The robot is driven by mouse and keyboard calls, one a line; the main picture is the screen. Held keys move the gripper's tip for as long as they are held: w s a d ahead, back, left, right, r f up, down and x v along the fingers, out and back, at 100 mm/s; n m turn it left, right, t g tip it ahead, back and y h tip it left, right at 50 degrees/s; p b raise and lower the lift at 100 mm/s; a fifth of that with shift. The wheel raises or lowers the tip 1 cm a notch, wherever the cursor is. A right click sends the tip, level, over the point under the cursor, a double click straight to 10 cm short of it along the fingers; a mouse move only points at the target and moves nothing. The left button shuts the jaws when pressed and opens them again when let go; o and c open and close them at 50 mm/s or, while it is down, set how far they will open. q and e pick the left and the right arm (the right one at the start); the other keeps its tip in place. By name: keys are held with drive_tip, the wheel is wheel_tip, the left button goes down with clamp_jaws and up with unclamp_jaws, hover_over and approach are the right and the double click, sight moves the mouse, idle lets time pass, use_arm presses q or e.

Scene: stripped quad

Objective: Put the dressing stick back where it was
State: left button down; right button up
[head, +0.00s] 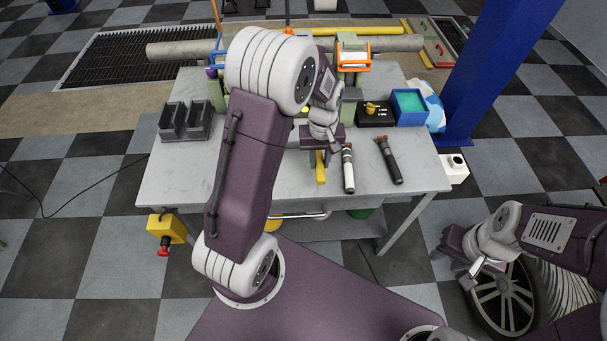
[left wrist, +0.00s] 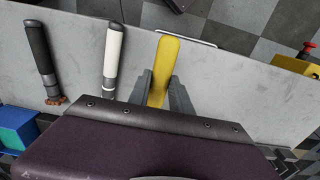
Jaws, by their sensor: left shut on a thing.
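The yellow dressing stick (head: 321,174) is between the fingers of my left gripper (head: 320,157), over the front middle of the grey table. In the left wrist view the gripper (left wrist: 162,90) is shut on the stick (left wrist: 166,62), and the stick's rounded end points toward the table's front edge. The frames do not show clearly whether it touches the tabletop. The far end is hidden by the gripper. My right gripper (head: 453,268) looks open and empty, off the table at the lower right.
A white-handled tool (head: 348,170) and a black-handled brush (head: 389,160) lie right of the stick. A dark slotted holder (head: 185,122) stands at the table's left. A blue bin (head: 409,108) and a black tray (head: 375,120) are at the right. The left front tabletop is clear.

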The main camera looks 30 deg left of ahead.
sight(305, 180)
use_arm(q)
drive_tip(key=a+f, duration=0.1)
drive_tip(key=s+a+f, duration=0.1)
drive_tip(key=a+f, duration=0.1)
drive_tip(key=a, duration=0.1)
drive_tip(key=shift+s, duration=0.25)
drive_tip(key=shift+s+f, duration=0.15)
drive_tip(key=shift+f, duration=0.1)
wheel_tip(305, 180, down, 3)
drive_tip(key=shift+d+r, duration=0.1)
drive_tip(key=shift+f, duration=0.35)
use_arm(e)
drive_tip(key=shift+w+f, duration=0.3)
drive_tip(key=shift+f, duration=0.05)
drive_tip(key=shift+s, duration=0.1)
use_arm(q)
drive_tip(key=shift+f+b, duration=0.15)
drive_tip(key=shift+b, duration=0.2)
drive_tip(key=c, duration=1.2)
unclamp_jaws()
drive_tip(key=shift+o, duration=0.2)
